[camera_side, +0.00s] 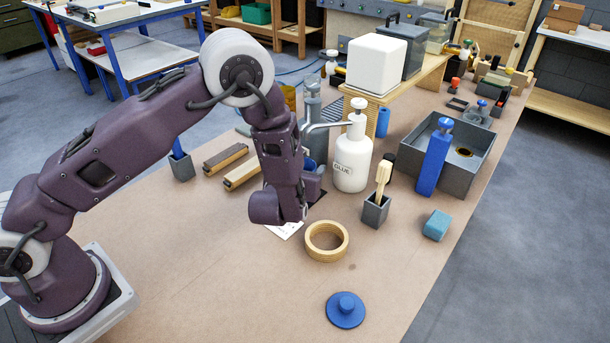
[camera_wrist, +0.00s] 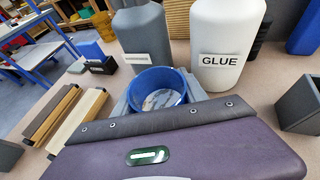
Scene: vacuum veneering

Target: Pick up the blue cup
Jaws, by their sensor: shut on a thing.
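The white glue bottle (camera_side: 352,160) and a grey bottle (camera_wrist: 143,38) stand close behind the cup. Wooden strips (camera_side: 242,172) lie to the left. A grey holder with a brush (camera_side: 375,211), a wooden ring (camera_side: 326,241) and a blue lid (camera_side: 345,310) are nearby.

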